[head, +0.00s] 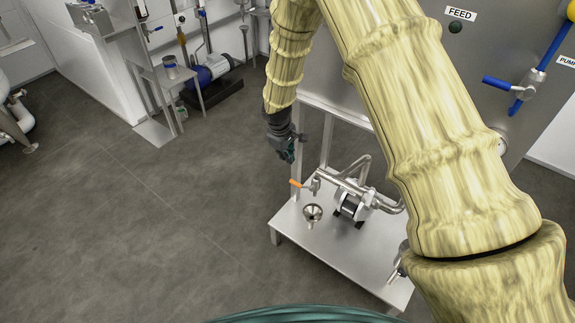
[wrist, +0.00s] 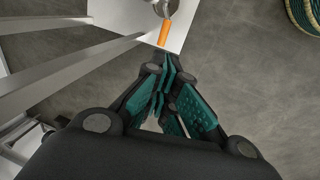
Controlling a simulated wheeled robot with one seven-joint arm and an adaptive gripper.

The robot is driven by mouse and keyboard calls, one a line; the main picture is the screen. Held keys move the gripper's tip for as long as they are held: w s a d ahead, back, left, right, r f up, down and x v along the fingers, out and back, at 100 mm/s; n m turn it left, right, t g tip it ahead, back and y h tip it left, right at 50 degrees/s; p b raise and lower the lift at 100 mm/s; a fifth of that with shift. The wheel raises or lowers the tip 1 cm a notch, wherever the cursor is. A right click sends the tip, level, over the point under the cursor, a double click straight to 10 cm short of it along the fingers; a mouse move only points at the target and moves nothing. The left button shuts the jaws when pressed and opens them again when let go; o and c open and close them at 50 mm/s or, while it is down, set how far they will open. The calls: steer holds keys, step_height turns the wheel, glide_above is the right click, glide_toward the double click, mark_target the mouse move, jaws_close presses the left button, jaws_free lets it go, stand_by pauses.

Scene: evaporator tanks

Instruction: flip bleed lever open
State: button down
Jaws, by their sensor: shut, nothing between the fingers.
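The bleed lever (head: 296,184) has an orange handle and sticks out to the left from the metal pipework, above a low steel stand. It also shows at the top of the wrist view (wrist: 164,33), beyond my fingertips. My gripper (head: 290,154) is dark with teal finger pads and hangs above the lever, apart from it. In the wrist view my gripper (wrist: 163,72) has its fingers together with nothing between them. The joint between the lever and its valve is small and hard to make out.
The steel stand (head: 290,226) carries a pump (head: 352,207) and a small funnel (head: 312,212) below the lever. A stand leg (head: 327,140) rises close to my gripper. A panel with a blue-handled valve (head: 497,83) is at the right. Open floor (head: 150,240) lies at the left.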

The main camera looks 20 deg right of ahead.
mark_target(291, 181)
steer(key=f, duration=0.4)
steer(key=w+d+f+p, duration=0.1)
steer(key=f, duration=0.3)
steer(key=d+f, duration=0.1)
steer(key=f, duration=0.4)
steer(key=shift+w, duration=0.3)
steer(key=shift+d+f, duration=0.1)
steer(key=shift+f, duration=0.1)
